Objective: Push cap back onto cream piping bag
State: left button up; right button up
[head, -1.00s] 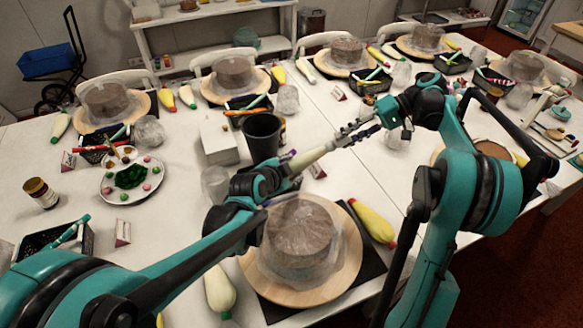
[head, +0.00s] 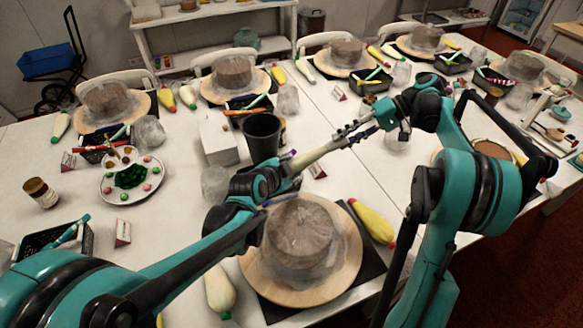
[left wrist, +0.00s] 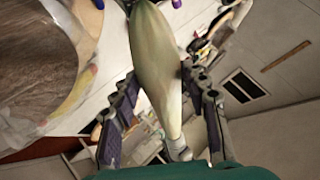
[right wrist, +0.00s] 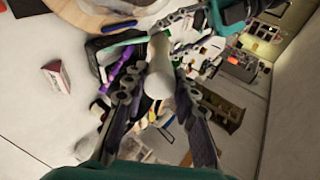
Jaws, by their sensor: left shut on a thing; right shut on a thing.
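The cream piping bag (head: 318,154) is held in the air above the table, between my two grippers. My left gripper (head: 288,170) is shut on it; in the left wrist view the long pale bag (left wrist: 155,60) runs between the fingers.
Below my grippers, a wrapped cake (head: 300,232) stands on a wooden turntable (head: 345,275). A yellow bag (head: 372,222) and a pale bag (head: 220,290) lie beside it. A black cup (head: 263,135) and a white box (head: 218,142) stand close behind my left gripper.

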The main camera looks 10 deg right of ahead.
jog(key=o, duration=1.1)
jog(key=shift+o, duration=0.2)
jog(key=v, duration=0.7)
jog(key=shift+d, duration=0.2)
